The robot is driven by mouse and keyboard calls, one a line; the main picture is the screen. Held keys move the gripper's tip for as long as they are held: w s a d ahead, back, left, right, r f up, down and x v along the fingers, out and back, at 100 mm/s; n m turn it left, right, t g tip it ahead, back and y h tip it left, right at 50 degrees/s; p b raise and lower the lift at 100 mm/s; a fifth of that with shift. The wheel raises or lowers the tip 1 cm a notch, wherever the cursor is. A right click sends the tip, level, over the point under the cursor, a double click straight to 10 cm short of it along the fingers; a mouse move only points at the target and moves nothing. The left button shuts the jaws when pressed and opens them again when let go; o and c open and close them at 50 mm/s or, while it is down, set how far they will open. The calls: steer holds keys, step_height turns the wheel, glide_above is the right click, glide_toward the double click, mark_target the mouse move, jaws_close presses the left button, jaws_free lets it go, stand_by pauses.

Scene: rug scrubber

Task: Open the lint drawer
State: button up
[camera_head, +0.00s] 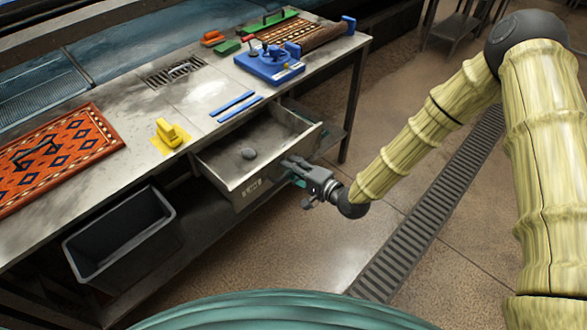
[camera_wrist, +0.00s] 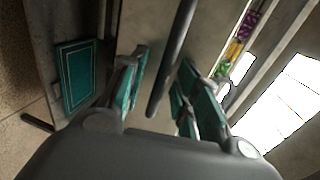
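The lint drawer (camera_head: 222,164) is pulled out from under the steel bench, with a grey lump (camera_head: 249,154) inside it. My gripper (camera_head: 292,168) is at the right part of the drawer's front, below its top edge. In the wrist view my gripper (camera_wrist: 163,88) has its two teal-padded fingers apart. The handle is hidden behind my gripper in the head view. The drawer's front face (camera_wrist: 160,30) fills the background of the wrist view.
A black bin (camera_head: 120,238) stands under the bench left of the drawer. On the bench (camera_head: 110,185) are a patterned rug (camera_head: 55,155), a yellow tool (camera_head: 170,133), blue strips (camera_head: 234,106) and a blue fixture (camera_head: 270,66). A floor grate (camera_head: 425,220) runs through open floor.

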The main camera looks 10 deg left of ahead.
steer(key=v, duration=1.2)
steer(key=shift+f, duration=0.1)
stand_by(0.4)
steer(key=s+d+f+n+g+h, duration=0.2)
steer(key=s+d+f+h, duration=0.2)
steer(key=s+f, duration=0.45)
steer(key=s+d+f+n+g+h, duration=0.2)
steer(key=s+d+f+g+h, duration=0.1)
steer(key=s+d, duration=0.6)
steer(key=s+d+f+n+g+h, duration=0.2)
steer(key=s+d+f+g+h, duration=0.2)
steer(key=s+d+f, duration=0.4)
steer(key=s+d+h, duration=0.1)
steer(key=s, duration=0.3)
steer(key=shift+s+d+f+n+h, duration=0.3)
steer(key=shift+d+n, duration=0.05)
steer(key=shift+n, duration=0.05)
